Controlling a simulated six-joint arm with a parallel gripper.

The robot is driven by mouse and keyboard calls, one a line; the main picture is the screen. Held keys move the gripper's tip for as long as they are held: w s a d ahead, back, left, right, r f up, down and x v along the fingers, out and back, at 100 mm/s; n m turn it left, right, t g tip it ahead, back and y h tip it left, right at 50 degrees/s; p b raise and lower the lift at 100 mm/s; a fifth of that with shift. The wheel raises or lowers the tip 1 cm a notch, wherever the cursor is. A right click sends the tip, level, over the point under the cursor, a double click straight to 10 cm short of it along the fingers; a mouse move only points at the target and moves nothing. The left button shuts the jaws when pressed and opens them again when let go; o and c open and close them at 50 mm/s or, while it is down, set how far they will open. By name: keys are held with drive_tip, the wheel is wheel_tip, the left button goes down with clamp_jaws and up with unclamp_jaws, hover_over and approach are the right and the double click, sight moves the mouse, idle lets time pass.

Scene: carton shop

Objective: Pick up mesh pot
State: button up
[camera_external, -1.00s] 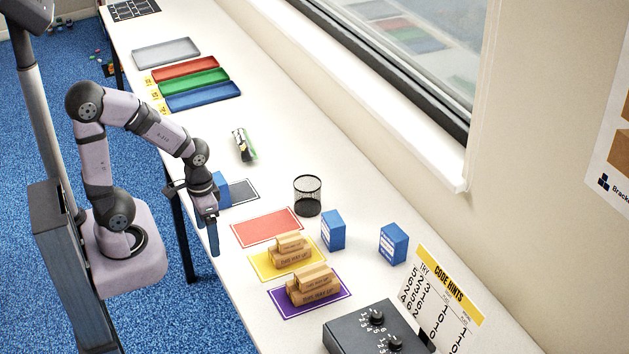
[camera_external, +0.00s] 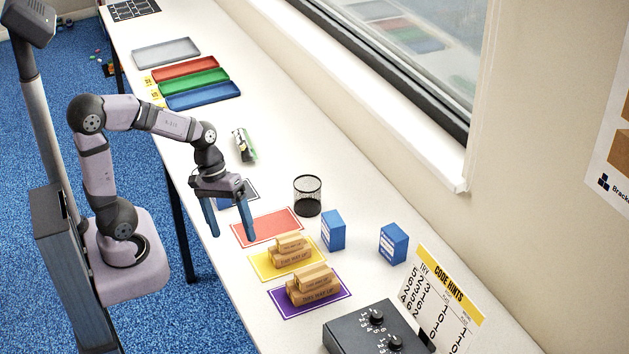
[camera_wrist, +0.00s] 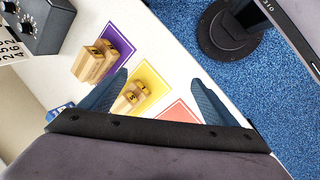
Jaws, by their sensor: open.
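The mesh pot (camera_external: 307,196) is a black wire-mesh cup standing upright on the white table, behind the red mat. My gripper (camera_external: 229,232) is open, fingers pointing down, near the table's front edge and left of the red mat. It is apart from the pot, and nothing shows between its fingers. In the wrist view my gripper (camera_wrist: 160,98) also shows spread fingers, over the yellow and red mats. The pot does not show in the wrist view.
Wooden stamps stand on the yellow mat (camera_external: 256,262) and purple mat (camera_external: 341,294). Blue boxes (camera_external: 333,231) (camera_external: 393,244) stand right of the pot. A black dial box (camera_external: 350,333) is at front right. A green-and-black item (camera_external: 244,146) lies behind my gripper.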

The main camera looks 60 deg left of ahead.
drive_tip(key=w+a+n+t+h+b, duration=0.25)
drive_tip(key=w+n+t+b, duration=0.25)
drive_tip(key=w+n, duration=0.8)
drive_tip(key=w+a+r+n+t+y+b, duration=0.1)
drive_tip(key=w+a+n+t+b, duration=0.3)
drive_tip(key=w+a+n+t, duration=0.55)
drive_tip(key=n+g, duration=0.2)
drive_tip(key=g, duration=0.1)
approach(320, 192)
drive_tip(key=w+f, duration=0.1)
drive_tip(key=w+f+p, duration=0.1)
drive_tip(key=shift+w+a, duration=0.2)
drive_tip(key=shift+w, duration=0.2)
drive_tip(key=shift+f, duration=0.55)
drive_tip(key=shift+p+x, duration=0.95)
drive_tip(key=shift+x, duration=2.7)
drive_tip(key=shift+w+a+r, duration=0.1)
drive_tip(key=shift+a+r, duration=0.05)
drive_tip(key=shift+r, duration=0.05)
drive_tip(key=c, duration=1.2)
